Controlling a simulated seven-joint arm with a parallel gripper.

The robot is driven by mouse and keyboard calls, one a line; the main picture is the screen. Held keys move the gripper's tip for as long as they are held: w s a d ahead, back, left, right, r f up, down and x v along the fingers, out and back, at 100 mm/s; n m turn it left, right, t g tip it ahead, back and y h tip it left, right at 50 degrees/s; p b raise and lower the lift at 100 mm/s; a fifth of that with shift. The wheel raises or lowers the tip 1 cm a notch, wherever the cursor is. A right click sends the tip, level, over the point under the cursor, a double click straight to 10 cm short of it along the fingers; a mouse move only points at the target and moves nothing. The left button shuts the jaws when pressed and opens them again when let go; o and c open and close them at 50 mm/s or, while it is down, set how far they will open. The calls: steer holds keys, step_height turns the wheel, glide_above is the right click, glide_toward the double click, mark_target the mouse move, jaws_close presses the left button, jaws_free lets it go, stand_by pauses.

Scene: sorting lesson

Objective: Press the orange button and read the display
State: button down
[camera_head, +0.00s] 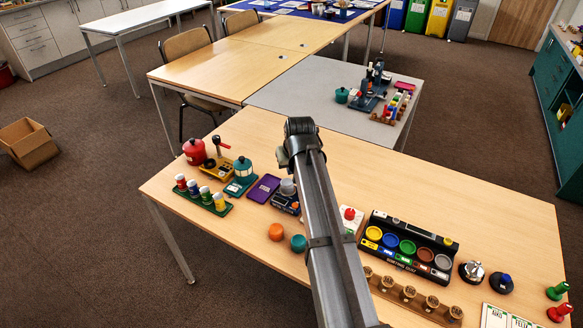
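A black board (408,245) lettered like a sorting quiz lies on the wooden table, right of my arm. It carries a row of round coloured pads, from yellow at the left to grey at the right. A loose orange round piece (276,231) lies on the table left of my arm. I cannot make out a display reading. My arm rises from the bottom centre to a dark joint above the table; no gripper fingers show.
Left of my arm stand a red pot (194,152), a purple tray (263,188) and several coloured pegs. A red knob (349,213) stands beside my arm. A wooden cup rack (412,297) lies before the board. A grey table (313,92) beyond holds more items.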

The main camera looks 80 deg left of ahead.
mark_target(293, 206)
stand_by(0.9)
steer(key=s+f+n, duration=0.2)
steer(key=s+f, duration=0.2)
steer(key=s, duration=0.6)
steer(key=w+d+r+n+t+h, duration=0.1)
steer(key=w+d+r+n+t, duration=0.1)
steer(key=w+n+t, duration=0.6)
steer(key=shift+w+d+r+n+t, duration=0.4)
steer(key=shift+w+n, duration=0.45)
steer(key=shift+n, duration=0.75)
steer(key=shift+f, duration=0.15)
steer(key=shift+f, duration=4.25)
steer(key=shift+f, duration=0.15)
